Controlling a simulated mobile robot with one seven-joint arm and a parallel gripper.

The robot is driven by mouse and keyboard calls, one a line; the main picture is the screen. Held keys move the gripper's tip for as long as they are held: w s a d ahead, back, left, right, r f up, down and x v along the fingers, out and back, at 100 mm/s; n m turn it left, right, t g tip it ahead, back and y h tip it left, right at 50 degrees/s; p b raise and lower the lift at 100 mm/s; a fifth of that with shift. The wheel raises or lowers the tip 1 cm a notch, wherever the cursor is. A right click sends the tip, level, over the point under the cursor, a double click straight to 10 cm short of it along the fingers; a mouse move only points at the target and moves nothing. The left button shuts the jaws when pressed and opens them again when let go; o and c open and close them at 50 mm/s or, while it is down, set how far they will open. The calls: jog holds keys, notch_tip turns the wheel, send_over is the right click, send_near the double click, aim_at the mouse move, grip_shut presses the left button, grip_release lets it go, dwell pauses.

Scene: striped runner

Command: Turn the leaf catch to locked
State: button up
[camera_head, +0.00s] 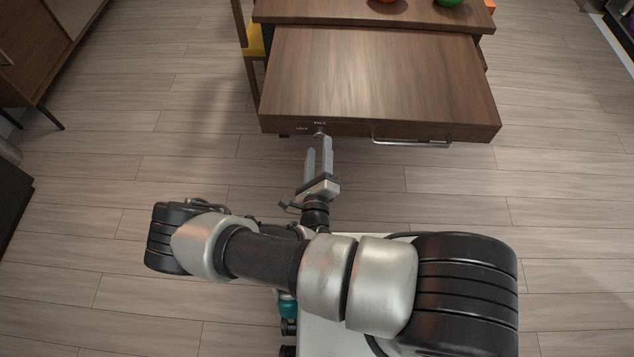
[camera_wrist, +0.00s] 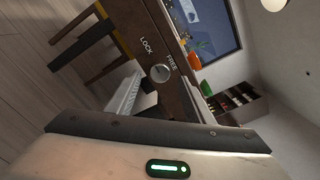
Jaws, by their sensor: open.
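The leaf catch (camera_head: 320,133) is a small round metal knob on the front edge of the wooden table leaf (camera_head: 375,75), left of the bar handle. In the wrist view the knob (camera_wrist: 160,73) sits between the printed words LOCK and FREE. A mark crosses its face, but I cannot tell surely which word it points to. My gripper (camera_head: 319,150) is open and empty, its fingers pointing at the edge just in front of the knob. In the head view the fingertips nearly overlap the knob; contact cannot be told.
A metal bar handle (camera_head: 411,142) is on the same edge to the right. A red bowl or fruit (camera_head: 386,1) and a green one (camera_head: 448,2) sit on the fixed tabletop. A yellow-seated chair (camera_head: 254,42) stands at the left. The floor around is clear.

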jog(key=s, duration=1.4)
jog(key=shift+a+p, duration=0.25)
jog(key=shift+p, duration=0.15)
